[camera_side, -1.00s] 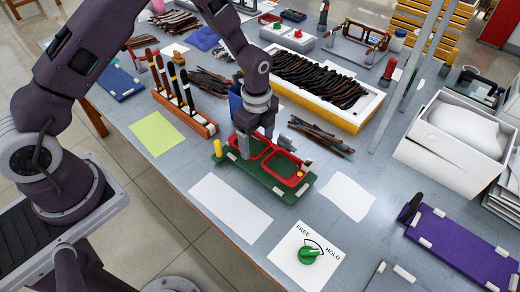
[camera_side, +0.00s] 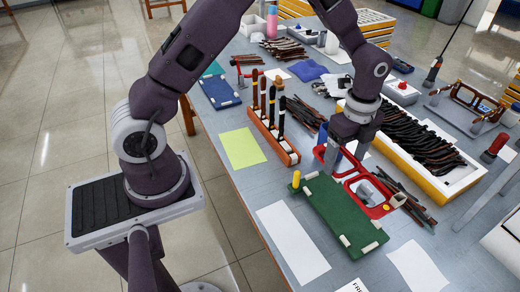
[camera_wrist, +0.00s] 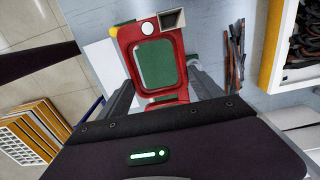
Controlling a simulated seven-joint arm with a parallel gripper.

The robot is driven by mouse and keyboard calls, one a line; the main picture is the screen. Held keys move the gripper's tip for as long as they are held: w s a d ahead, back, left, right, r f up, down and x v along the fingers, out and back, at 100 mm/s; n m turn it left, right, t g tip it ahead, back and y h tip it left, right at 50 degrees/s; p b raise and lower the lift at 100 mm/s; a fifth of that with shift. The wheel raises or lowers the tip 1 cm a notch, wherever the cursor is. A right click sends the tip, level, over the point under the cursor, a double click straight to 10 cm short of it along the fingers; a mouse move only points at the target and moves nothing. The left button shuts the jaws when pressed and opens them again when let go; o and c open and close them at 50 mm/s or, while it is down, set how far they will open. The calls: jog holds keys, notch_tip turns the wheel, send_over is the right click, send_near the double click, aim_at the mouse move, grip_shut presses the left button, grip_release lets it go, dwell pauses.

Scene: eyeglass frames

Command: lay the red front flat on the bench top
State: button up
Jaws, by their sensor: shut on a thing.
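The red front (camera_side: 377,212), a two-lens eyeglass frame, is in my gripper (camera_side: 346,168), which is shut on its middle. In the side view it is raised over the far long edge of the green board (camera_side: 335,215), apparently clear of it. In the wrist view the red front (camera_wrist: 124,58) stretches ahead between the fingers of my gripper (camera_wrist: 163,95), with green showing through its lens opening. A white round spot and a small box-like metal part sit at its far end. The other lens is largely hidden by my gripper.
A yellow peg (camera_side: 296,180) stands at the green board's corner. White sheets (camera_side: 292,240) (camera_side: 418,268) and a yellow-green sheet (camera_side: 242,148) lie flat on the bench. A rack of upright temples (camera_side: 273,138) is to the left; loose dark temples (camera_side: 408,200) and a yellow-sided tray (camera_side: 452,185) are to the right.

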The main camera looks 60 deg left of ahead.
notch_tip(320, 180, up, 8)
send_over(237, 142)
notch_tip(237, 142, down, 24)
jog(key=shift+r, duration=0.2)
jog(key=shift+f, duration=0.1)
jog(key=o, duration=1.4)
